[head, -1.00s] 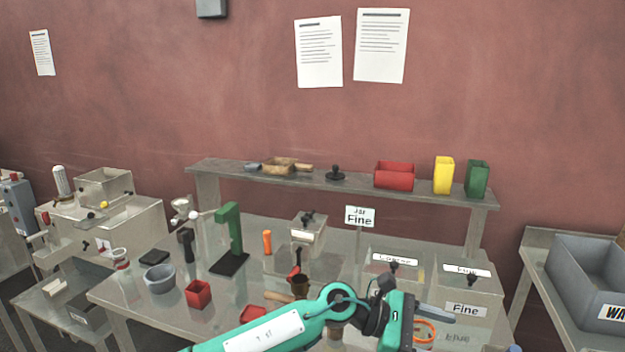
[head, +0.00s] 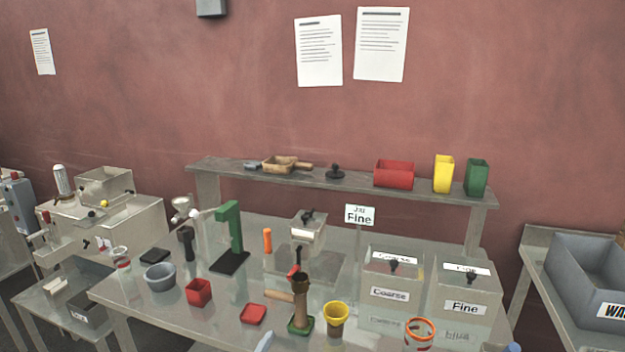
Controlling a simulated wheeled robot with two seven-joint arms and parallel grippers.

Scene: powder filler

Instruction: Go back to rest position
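A pale blue-grey tip (head: 264,342) pokes in at the bottom edge, over the front of the table. It looks like a finger of my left gripper, but the rest is cut off by the frame, so I cannot tell open from shut. On the table, a brown cylinder with a side handle (head: 301,298) stands on a green base. A yellow cup (head: 336,318) stands beside it.
The bench (head: 180,310) carries a red cup (head: 198,292), a red tray (head: 253,314), a grey bowl (head: 160,277), a green stand (head: 230,228), a Coarse box (head: 390,294) and a Fine box (head: 465,307). A raised shelf (head: 345,183) runs behind. A grey bin (head: 575,285) is at right.

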